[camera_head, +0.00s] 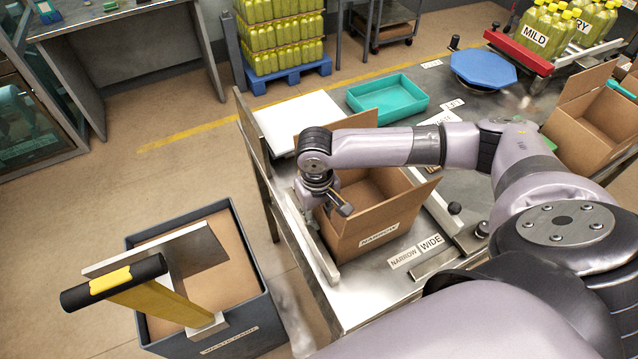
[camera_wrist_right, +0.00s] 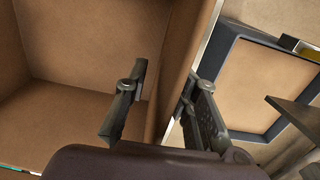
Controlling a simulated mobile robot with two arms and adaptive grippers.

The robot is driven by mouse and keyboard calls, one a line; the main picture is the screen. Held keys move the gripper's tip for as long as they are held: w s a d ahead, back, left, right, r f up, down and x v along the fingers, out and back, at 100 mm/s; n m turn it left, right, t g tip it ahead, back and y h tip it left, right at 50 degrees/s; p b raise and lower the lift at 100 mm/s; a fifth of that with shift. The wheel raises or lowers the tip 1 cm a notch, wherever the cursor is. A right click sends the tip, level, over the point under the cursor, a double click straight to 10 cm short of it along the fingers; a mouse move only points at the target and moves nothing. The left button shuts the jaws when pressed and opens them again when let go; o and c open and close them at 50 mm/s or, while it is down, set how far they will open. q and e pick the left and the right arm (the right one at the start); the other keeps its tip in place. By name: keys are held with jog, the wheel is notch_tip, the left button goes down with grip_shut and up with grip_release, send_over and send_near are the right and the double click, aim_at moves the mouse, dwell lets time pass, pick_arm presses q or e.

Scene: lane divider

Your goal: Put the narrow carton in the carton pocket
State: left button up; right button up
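The narrow carton (camera_head: 355,236), an open brown box labelled NARROW, stands on the steel table (camera_head: 365,297) at its near left end. My right gripper (camera_head: 336,202) is at the carton's left wall. In the right wrist view this gripper (camera_wrist_right: 165,112) is open and straddles the carton wall (camera_wrist_right: 180,75), one finger inside the carton and one outside. A gap shows between the inner finger and the wall. Metal rails (camera_head: 325,258) run along the table on both sides of the carton. I cannot tell which part is the carton pocket. My left gripper is not in view.
A NARROW/WIDE label plate (camera_head: 415,252) lies right of the carton. A teal tray (camera_head: 388,99), a white board (camera_head: 297,120) and a blue turntable (camera_head: 483,68) are behind. Another open carton (camera_head: 588,130) stands at right.

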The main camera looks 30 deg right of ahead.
jog(key=shift+a, duration=0.25)
jog(key=shift+r, duration=0.25)
notch_tip(320, 180, up, 11)
jog(key=shift+r, duration=0.2)
dwell(0.5)
